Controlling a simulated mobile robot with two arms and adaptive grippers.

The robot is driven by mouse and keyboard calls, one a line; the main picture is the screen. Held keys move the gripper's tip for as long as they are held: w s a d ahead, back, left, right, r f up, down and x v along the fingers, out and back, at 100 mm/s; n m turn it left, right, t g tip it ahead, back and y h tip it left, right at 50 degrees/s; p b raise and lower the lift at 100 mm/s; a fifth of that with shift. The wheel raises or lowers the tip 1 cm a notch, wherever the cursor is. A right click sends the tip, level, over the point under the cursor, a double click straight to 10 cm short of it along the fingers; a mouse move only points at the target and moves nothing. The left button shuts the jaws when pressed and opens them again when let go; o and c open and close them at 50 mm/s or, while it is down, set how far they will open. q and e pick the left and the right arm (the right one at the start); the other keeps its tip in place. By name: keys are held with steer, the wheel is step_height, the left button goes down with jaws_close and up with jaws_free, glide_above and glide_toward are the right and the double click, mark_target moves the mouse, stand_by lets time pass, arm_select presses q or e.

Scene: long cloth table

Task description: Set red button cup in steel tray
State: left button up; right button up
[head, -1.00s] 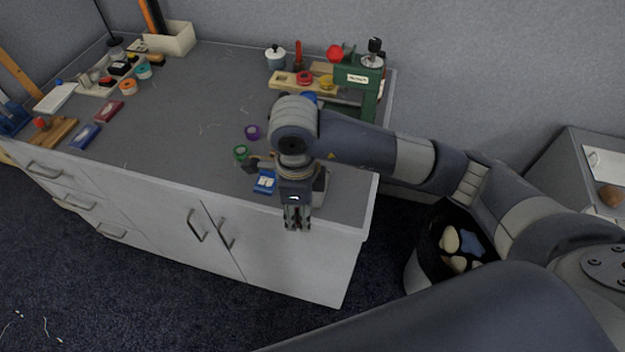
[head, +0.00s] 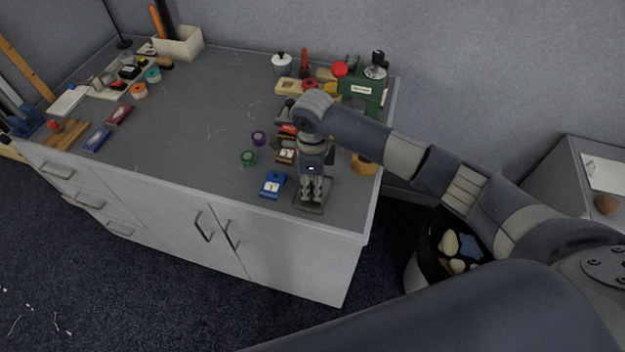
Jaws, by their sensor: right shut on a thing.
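My right gripper (head: 312,198) points down over a grey, flat, square piece (head: 318,209) near the table's front right, which may be the steel tray. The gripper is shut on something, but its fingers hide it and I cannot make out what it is. Whether the fingers or the held thing touch the grey piece I cannot tell. A small round red cup-like piece (head: 309,86) stands at the back of the table by a wooden block; I cannot tell whether it is the red button cup. My left gripper is not in view.
A blue block (head: 272,185), a green cup (head: 248,158) and a purple cup (head: 259,138) stand left of the gripper. A green press (head: 362,93) stands at the back right. An orange-yellow round piece (head: 363,165) is by the right edge. The table's middle left is mostly clear.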

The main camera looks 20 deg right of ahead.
steer(key=shift+f, duration=0.1)
steer(key=shift+f, duration=0.2)
steer(key=o, duration=1)
steer(key=shift+r, duration=0.1)
steer(key=shift+r, duration=0.15)
steer(key=shift+r, duration=0.2)
step_height(320, 180, up, 12)
steer(key=b, duration=0.2)
steer(key=shift+f+b, duration=0.15)
steer(key=shift+b, duration=0.25)
steer(key=shift+s+f, duration=0.1)
